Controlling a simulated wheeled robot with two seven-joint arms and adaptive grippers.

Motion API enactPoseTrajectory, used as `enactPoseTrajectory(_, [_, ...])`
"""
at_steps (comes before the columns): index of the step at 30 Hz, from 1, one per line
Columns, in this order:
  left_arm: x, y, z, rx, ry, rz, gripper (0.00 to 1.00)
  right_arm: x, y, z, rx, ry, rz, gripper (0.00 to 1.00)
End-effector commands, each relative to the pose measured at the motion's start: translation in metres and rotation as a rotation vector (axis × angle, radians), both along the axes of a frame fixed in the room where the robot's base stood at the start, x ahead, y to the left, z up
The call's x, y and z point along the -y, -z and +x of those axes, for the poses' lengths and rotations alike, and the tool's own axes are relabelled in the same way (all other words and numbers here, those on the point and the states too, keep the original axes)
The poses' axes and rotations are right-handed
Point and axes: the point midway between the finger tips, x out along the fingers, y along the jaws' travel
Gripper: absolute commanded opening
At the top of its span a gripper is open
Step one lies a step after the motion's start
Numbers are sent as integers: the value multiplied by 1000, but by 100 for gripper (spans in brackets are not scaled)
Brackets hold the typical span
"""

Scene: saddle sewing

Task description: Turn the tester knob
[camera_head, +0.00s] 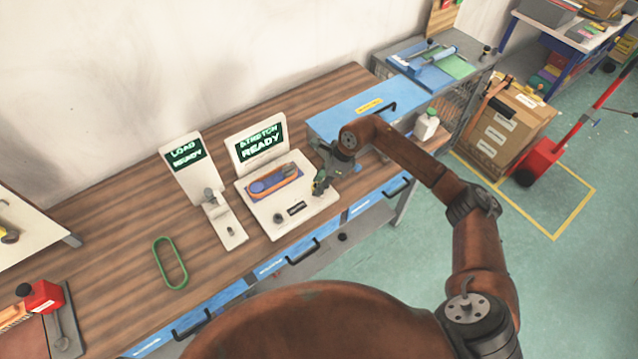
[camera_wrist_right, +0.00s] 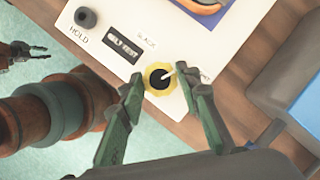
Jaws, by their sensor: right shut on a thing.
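The white tester (camera_head: 262,212) stands on the wooden bench with an upright screen (camera_head: 262,143) whose lower word reads READY. An orange loop (camera_head: 275,179) lies on its blue patch. The tester knob (camera_wrist_right: 158,79), black with a yellow ring and a pale pointer, sits at the panel's corner in the right wrist view. My right gripper (camera_head: 320,183) reaches down over that corner and hides the knob in the head view.
A black HOLD button (camera_wrist_right: 86,17) and a dark label (camera_wrist_right: 122,44) are beside the knob. A second white stand (camera_head: 188,163) with a screen and a green loop (camera_head: 170,262) are to the left. A blue-topped unit (camera_head: 345,112) stands close behind my right gripper.

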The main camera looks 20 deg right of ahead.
Motion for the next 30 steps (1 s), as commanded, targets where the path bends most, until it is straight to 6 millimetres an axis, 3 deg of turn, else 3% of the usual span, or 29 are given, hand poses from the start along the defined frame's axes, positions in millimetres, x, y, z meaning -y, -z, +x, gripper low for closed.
enactPoseTrajectory(11, [0, -1, 0, 0, -1, 0, 25, 0, -1, 0, 2, 66, 0, 7])
enactPoseTrajectory(30, [0, -5, 1, 2, -1, 0, 25, -2, -2, -2, 2, 461, 1, 7])
